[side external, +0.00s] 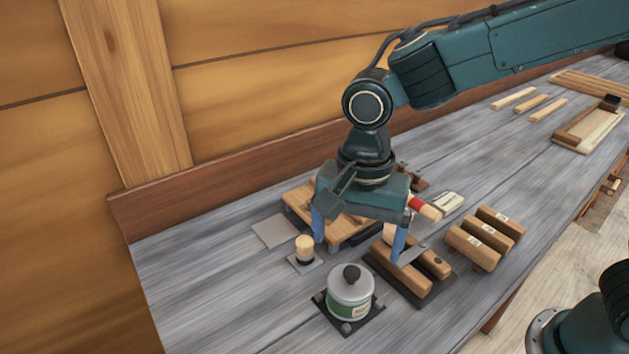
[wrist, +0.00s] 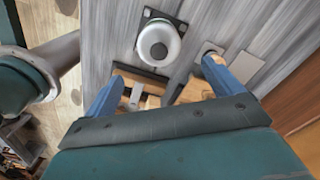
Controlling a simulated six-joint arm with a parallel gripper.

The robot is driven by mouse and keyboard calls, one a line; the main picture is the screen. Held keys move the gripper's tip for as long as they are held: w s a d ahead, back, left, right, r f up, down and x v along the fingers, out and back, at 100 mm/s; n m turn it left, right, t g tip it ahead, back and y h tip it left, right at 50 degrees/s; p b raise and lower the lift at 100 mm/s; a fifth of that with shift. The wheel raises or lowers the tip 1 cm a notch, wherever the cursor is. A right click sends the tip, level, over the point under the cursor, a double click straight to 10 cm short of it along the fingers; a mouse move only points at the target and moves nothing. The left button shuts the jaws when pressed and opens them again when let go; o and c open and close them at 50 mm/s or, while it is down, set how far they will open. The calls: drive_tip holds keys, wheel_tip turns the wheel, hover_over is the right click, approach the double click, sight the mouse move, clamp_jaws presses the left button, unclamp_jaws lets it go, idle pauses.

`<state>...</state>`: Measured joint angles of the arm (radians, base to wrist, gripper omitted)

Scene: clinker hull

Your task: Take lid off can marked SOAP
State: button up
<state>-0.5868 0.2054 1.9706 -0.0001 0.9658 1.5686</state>
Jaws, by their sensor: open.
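A metal can (side external: 349,297) with a green label stands upright on a dark square base near the front of the bench. Its pale lid (side external: 350,283) has a dark round knob and sits on top; the label's wording is too small to read. In the wrist view the lid (wrist: 159,46) shows from above, beyond the fingertips. My gripper (side external: 358,240) is open, its two blue fingers apart and pointing down. It is above and behind the can, over wooden blocks, and not touching the can.
A small wooden peg (side external: 305,248) stands on a plate left of the can. Wooden blocks on a dark base (side external: 421,293) lie to its right, with labelled blocks (side external: 486,238) further right. A wooden tray (side external: 295,204) is behind. The bench in front and left is clear.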

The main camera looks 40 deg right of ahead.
sight(353, 268)
drive_tip(key=shift+f, duration=0.95)
drive_tip(key=shift+f, duration=2.6)
drive_tip(key=c, duration=1.1)
